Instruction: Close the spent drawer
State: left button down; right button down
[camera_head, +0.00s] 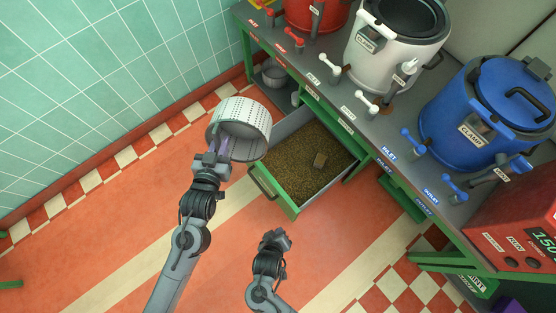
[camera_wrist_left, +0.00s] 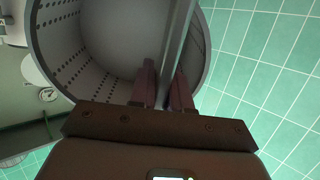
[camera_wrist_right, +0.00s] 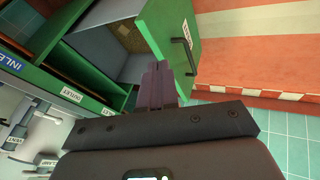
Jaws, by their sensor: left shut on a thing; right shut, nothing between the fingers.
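The spent drawer (camera_head: 290,135) stands pulled out from under the bench, filled with brown grain. Its green front (camera_head: 276,190) has a black handle, and the front also shows in the right wrist view (camera_wrist_right: 172,28). My left gripper (camera_head: 222,147) is shut on a perforated metal basket (camera_head: 250,112), beside the drawer's left side. In the left wrist view its fingers (camera_wrist_left: 164,90) pinch a grey bar across the basket (camera_wrist_left: 110,40). My right gripper (camera_head: 274,238) is shut and empty, in front of the drawer; its fingertips (camera_wrist_right: 157,75) appear near the drawer front. Whether they touch it is unclear.
The bench (camera_head: 350,105) carries red, white (camera_head: 385,60) and blue (camera_head: 485,115) kettles with taps. A small pot (camera_head: 275,75) sits on a lower shelf. The floor before the drawer is open.

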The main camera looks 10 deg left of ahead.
jog(key=w+a+f+b, duration=0.2)
jog(key=a+f+b, duration=0.1)
jog(key=f+b, duration=0.5)
jog(key=t+b, duration=0.1)
jog(key=b, duration=1)
send_near(284, 201)
jog(key=shift+n+y, duration=0.3)
jog(key=x, duration=0.5)
jog(key=shift+d+f, duration=0.2)
jog(key=shift+f, duration=0.2)
jog(key=shift+s, duration=0.1)
jog(key=shift+a, duration=0.1)
